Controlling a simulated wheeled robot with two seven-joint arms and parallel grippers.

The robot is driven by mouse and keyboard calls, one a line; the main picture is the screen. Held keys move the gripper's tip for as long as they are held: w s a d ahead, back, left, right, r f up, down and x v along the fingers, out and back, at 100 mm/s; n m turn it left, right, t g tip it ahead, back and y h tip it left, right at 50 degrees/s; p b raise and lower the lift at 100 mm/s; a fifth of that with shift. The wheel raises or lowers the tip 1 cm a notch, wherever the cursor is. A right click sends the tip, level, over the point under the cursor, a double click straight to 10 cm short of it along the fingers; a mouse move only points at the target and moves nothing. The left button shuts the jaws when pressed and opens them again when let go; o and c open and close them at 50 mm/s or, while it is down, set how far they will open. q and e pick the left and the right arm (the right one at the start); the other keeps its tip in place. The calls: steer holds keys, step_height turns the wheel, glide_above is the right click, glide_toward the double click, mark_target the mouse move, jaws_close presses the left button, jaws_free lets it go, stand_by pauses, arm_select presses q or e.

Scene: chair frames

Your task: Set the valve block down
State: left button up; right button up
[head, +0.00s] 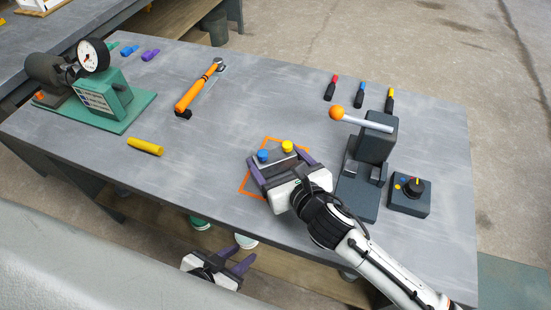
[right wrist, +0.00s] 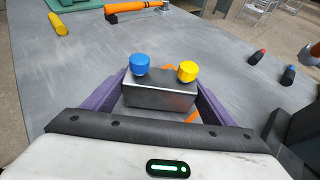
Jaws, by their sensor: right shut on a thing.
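The valve block (head: 276,158) is a grey metal block with a blue knob and a yellow knob on top. It is at the orange outlined square (head: 246,184) on the table, in the head view. My right gripper (head: 281,168) is shut on the block, one purple finger on each side. In the right wrist view the block (right wrist: 160,97) sits upright between the fingers, close to the table top; I cannot tell whether it touches. My left gripper (head: 240,260) is below the table's front edge, empty, with its fingers apart.
A grey lever press (head: 371,150) with an orange ball handle and a dial box (head: 409,194) stand right of the block. A yellow marker (head: 145,146), an orange tool (head: 199,90) and a green gauge unit (head: 105,100) are to the left.

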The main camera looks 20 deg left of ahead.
steer(key=shift+f, duration=0.1)
steer(key=o, duration=1.2)
steer(key=shift+s+d+r, duration=0.15)
steer(key=shift+r, duration=0.1)
steer(key=p+v, duration=0.1)
steer(key=v, duration=1)
steer(key=shift+s+d+r, duration=0.1)
steer(key=shift+s+d, duration=0.1)
